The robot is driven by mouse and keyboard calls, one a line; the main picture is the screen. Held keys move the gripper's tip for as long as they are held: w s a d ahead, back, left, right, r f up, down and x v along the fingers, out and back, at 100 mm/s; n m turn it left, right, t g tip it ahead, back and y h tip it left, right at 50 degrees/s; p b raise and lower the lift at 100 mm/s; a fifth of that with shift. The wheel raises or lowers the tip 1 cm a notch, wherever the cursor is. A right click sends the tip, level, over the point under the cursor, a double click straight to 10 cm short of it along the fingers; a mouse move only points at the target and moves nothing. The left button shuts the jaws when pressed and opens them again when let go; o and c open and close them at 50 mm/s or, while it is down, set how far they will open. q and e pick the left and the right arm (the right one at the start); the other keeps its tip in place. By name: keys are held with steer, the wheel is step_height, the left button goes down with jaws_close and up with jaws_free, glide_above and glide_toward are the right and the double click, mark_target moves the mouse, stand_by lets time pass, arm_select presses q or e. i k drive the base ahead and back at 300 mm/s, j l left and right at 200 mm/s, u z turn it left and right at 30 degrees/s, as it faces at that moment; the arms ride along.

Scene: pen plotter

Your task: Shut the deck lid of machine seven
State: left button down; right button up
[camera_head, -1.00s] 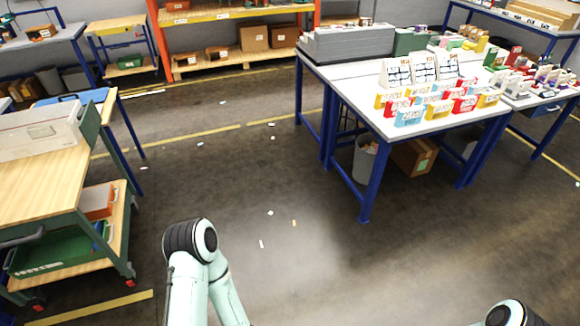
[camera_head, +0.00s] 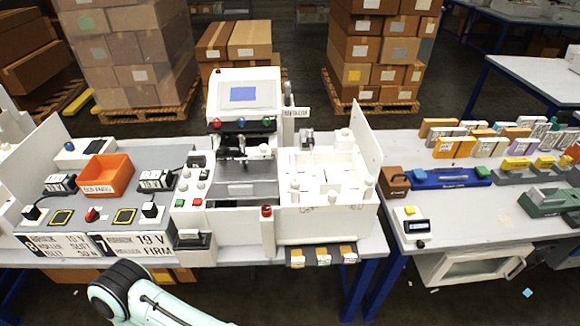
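A white machine (camera_head: 232,192) with a screen on top stands at the middle of the bench. A white panel (camera_head: 367,147) stands upright and tilted at the right of its open white deck box (camera_head: 330,225), and looks like a raised lid. A sign (camera_head: 130,245) to the left of the machine reads 7, 19 V, FIRM; I cannot tell for certain which machine it names. One of my arms (camera_head: 130,295) shows at the bottom left. Neither gripper is in view.
An orange bin (camera_head: 106,175) sits on a grey board left of the machine. A second table (camera_head: 465,215) at the right carries blue and green tools and several coloured boxes. Stacked cartons (camera_head: 380,50) on pallets stand behind. Dark floor lies in front of the bench.

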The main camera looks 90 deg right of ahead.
mark_target(265, 190)
steer(key=z, duration=1.8)
